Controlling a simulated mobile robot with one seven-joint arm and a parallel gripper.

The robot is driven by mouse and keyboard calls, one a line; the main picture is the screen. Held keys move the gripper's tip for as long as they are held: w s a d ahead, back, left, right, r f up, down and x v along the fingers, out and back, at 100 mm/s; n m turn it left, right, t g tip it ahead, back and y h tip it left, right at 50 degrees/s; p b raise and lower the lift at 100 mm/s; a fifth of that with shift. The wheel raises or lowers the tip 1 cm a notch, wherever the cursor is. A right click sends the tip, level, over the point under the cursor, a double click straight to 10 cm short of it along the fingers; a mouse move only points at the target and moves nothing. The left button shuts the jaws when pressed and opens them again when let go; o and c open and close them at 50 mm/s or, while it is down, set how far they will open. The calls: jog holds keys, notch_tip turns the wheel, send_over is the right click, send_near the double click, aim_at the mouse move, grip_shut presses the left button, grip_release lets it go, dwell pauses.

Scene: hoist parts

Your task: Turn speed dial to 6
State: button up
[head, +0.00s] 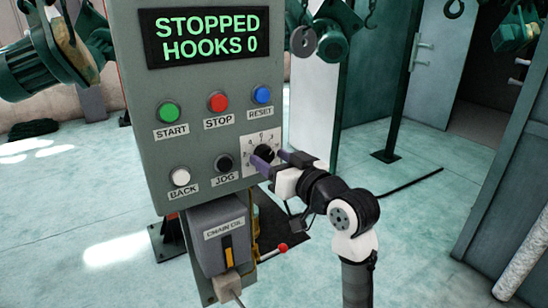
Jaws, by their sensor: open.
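The speed dial (264,151) is a black knob on a white scale plate (250,142) at the lower right of the grey control panel. Some scale numbers show around it, but they are too small to read surely, and the pointer setting cannot be told. My gripper (270,162) reaches in from the right, with its purple fingers open at the dial. The fingers cover the lower part of the dial and plate. I cannot tell whether they touch the knob. The display (207,37) reads "STOPPED HOOKS 0".
Close by are the green START button (169,112), red STOP button (218,101), blue RESET button (262,94), white BACK button (180,177) and black JOG button (223,163). A chain oil box (219,250) hangs below, with a red-knobbed lever (282,247). Floor at right is mostly clear.

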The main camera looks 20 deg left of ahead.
jog(key=c, duration=1)
jog(key=shift+f+n+b, duration=0.1)
jog(key=shift+n+b, duration=0.3)
jog(key=shift+b, duration=0.1)
jog(key=n+b, duration=0.2)
jog(key=shift+n+b, duration=0.3)
jog(key=shift+n, duration=0.1)
jog(key=shift+s+a+n+h+b, duration=0.1)
jog(key=shift+n+h+b, duration=0.2)
jog(key=shift+n+b, duration=1.4)
jog(key=shift+n+p, duration=0.35)
jog(key=shift+n, duration=0.05)
jog(key=o, duration=1)
